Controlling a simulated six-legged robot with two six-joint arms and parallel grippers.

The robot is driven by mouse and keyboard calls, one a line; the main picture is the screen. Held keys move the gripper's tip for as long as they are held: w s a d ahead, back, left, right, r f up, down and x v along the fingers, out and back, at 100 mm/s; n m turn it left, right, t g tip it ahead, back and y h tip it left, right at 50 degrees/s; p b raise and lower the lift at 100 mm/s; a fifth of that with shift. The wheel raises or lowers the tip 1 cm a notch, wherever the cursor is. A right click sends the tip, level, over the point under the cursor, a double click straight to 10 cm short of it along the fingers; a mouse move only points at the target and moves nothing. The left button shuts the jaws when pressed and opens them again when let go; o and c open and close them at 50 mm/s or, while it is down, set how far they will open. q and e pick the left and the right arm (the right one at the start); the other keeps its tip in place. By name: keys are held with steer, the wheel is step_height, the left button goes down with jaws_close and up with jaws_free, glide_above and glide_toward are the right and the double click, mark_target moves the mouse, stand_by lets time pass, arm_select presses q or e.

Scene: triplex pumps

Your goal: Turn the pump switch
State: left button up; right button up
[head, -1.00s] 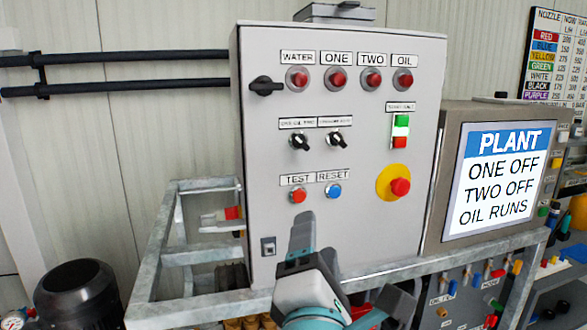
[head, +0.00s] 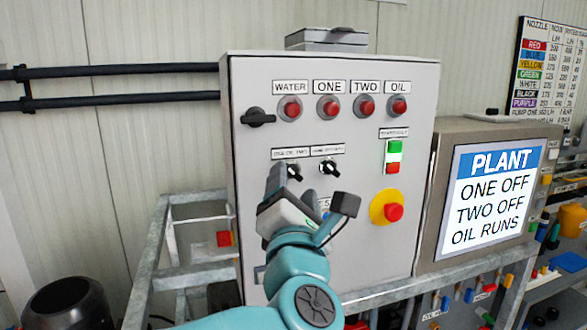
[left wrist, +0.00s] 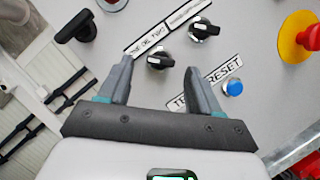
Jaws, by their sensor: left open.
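A black selector knob with a white mark (head: 294,172), under a "ONE OIL TWO" label, is on the grey cabinet door. My left gripper (head: 279,178) is open in front of the door, just below and left of this knob, partly overlapping it in the head view. In the left wrist view the knob (left wrist: 159,62) shows between and just beyond the two open fingertips (left wrist: 157,68). I cannot tell whether a finger touches it. A second similar knob (head: 329,167) is to its right; it also shows in the left wrist view (left wrist: 204,30). My right gripper is not in view.
A larger black rotary handle (head: 258,118) is at the cabinet's upper left. Red lamps (head: 290,108) line the top. A red emergency button (head: 392,212) on yellow is at right. A blue button (left wrist: 233,89) is near my right finger. The screen (head: 491,195) reads ONE OFF, TWO OFF, OIL RUNS.

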mark_target(293, 173)
arm_select(q)
steer(key=shift+x, duration=0.85)
steer(key=shift+w, duration=0.3)
steer(key=shift+r, duration=0.1)
steer(key=shift+c, duration=0.3)
steer(key=shift+s, duration=0.1)
steer(key=c, duration=1)
